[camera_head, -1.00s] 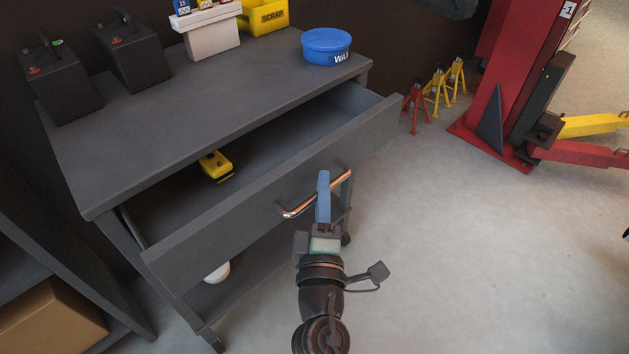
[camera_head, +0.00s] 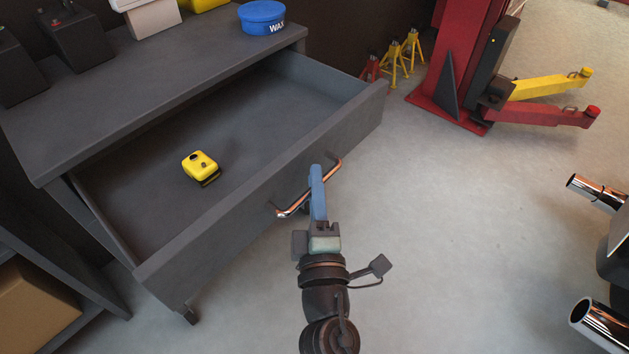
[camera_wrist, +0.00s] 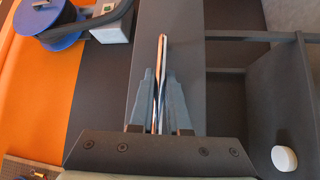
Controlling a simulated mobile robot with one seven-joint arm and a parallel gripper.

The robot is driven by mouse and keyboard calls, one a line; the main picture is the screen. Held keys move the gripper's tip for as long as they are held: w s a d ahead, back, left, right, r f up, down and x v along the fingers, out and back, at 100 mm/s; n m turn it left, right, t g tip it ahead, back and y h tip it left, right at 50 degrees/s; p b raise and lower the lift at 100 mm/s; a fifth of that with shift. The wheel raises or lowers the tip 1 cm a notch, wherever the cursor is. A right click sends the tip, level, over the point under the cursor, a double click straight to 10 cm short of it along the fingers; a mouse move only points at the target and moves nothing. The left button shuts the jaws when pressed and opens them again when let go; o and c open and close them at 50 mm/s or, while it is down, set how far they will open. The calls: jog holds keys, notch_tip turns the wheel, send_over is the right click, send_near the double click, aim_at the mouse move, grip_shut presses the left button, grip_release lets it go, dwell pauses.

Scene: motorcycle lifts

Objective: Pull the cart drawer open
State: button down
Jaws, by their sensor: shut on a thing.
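The grey cart (camera_head: 150,105) stands at the left in the head view, with its drawer (camera_head: 262,185) pulled well out. A yellow device (camera_head: 200,167) lies inside the drawer on its floor. The copper-coloured bar handle (camera_head: 292,210) is on the drawer's front face. My gripper (camera_head: 317,190) is at the handle, its blue fingers around the bar near the middle. In the wrist view the handle (camera_wrist: 161,70) runs between the two fingers of my gripper (camera_wrist: 160,105), which are shut on it.
A blue wax tin (camera_head: 262,17) and black boxes (camera_head: 75,35) stand on the cart top. A red lift post (camera_head: 460,60) and jack stands (camera_head: 400,60) are at the back right. Chrome pipes (camera_head: 600,325) are at the right edge. The floor between is clear.

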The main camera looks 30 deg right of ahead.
jog(key=shift+a, duration=0.15)
jog(key=c, duration=1.2)
grip_release()
jog(key=shift+o, duration=0.2)
jog(key=shift+f, duration=0.1)
jog(key=shift+s+f, duration=0.1)
jog(key=shift+s, duration=0.25)
jog(key=b+v, duration=0.6)
jog(key=v, duration=0.6)
jog(key=shift+a, duration=0.1)
